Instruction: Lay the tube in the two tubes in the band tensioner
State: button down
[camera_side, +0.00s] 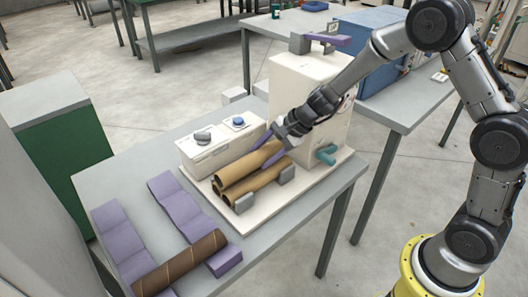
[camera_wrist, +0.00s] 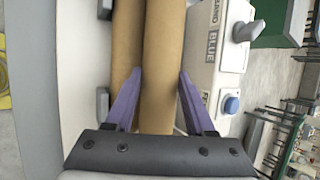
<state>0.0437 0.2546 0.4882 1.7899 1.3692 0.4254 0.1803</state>
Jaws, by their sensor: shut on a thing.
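My gripper (camera_side: 271,153) has its purple fingers on either side of a tan cardboard tube (camera_side: 240,170), near the tube's far end, and is shut on it. In the wrist view my gripper (camera_wrist: 160,73) has the held tube (camera_wrist: 164,35) between its fingers. The held tube lies along the top of the other tan tubes, of which one (camera_side: 262,184) shows at the front, in the band tensioner. I cannot tell whether it rests on them or hangs just above. In the wrist view a lower tube (camera_wrist: 125,40) shows to its left.
Grey side stops (camera_side: 244,203) stand along the near side of the tubes. A cream box with the blue button (camera_side: 238,121) is behind them, and the tall cream housing (camera_side: 305,85) at their far end. A darker brown tube (camera_side: 180,262) lies across purple cradles (camera_side: 176,200).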

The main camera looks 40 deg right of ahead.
jog(key=shift+s+f, duration=0.3)
jog(key=shift+f, duration=0.1)
jog(key=shift+c, duration=0.9)
grip_release()
jog(key=shift+s+f, duration=0.1)
jog(key=shift+f, duration=0.05)
jog(key=w+v, duration=0.1)
jog(key=v, duration=1.3)
jog(key=shift+r, duration=0.5)
notch_tip(320, 180, up, 7)
